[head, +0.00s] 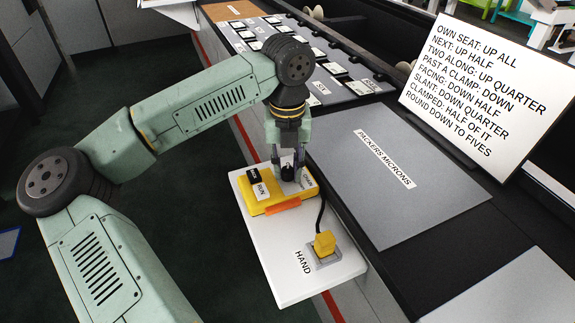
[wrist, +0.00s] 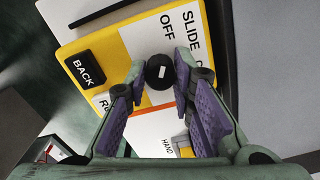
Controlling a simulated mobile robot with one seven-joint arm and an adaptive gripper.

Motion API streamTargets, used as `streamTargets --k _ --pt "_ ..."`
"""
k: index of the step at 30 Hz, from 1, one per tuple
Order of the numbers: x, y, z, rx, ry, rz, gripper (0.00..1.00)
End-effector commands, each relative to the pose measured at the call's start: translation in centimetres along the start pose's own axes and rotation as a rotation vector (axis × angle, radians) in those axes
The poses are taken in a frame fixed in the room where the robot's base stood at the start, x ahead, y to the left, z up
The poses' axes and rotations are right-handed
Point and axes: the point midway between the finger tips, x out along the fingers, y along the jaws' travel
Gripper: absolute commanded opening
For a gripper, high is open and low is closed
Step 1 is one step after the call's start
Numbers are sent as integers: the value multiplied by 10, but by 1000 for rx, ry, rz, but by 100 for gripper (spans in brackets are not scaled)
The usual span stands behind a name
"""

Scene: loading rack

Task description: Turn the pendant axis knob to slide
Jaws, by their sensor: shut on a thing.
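The yellow pendant (head: 255,207) lies on a white shelf (head: 283,284) in the head view. Its black axis knob (wrist: 160,72) has a white mark and sits on a white panel in the wrist view. The labels SLIDE (wrist: 188,25) and OFF (wrist: 168,28) are printed beside it; another label is cut off by my finger. My gripper (head: 288,170) reaches down over the pendant, with its purple-padded fingers on either side of the knob and shut on it. I cannot tell exactly which label the mark faces.
A BACK button (wrist: 84,69) and a partly hidden RUN button (head: 261,190) are beside the knob. A yellow HAND block (head: 325,243) stands on the shelf, with a black cable nearby. A grey PACKERS MICRONS plate (head: 400,195) and a white sign (head: 490,95) are at right.

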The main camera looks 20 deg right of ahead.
Motion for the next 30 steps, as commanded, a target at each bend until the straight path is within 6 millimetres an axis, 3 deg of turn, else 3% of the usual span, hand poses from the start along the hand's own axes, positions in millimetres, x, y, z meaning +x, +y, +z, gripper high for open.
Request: streamTargets --k 4,16,30 --pt "0 0 0 0 0 0 0" --pt "2 0 0 56 -1 0 0" --pt "2 0 0 397 -1 0 0"
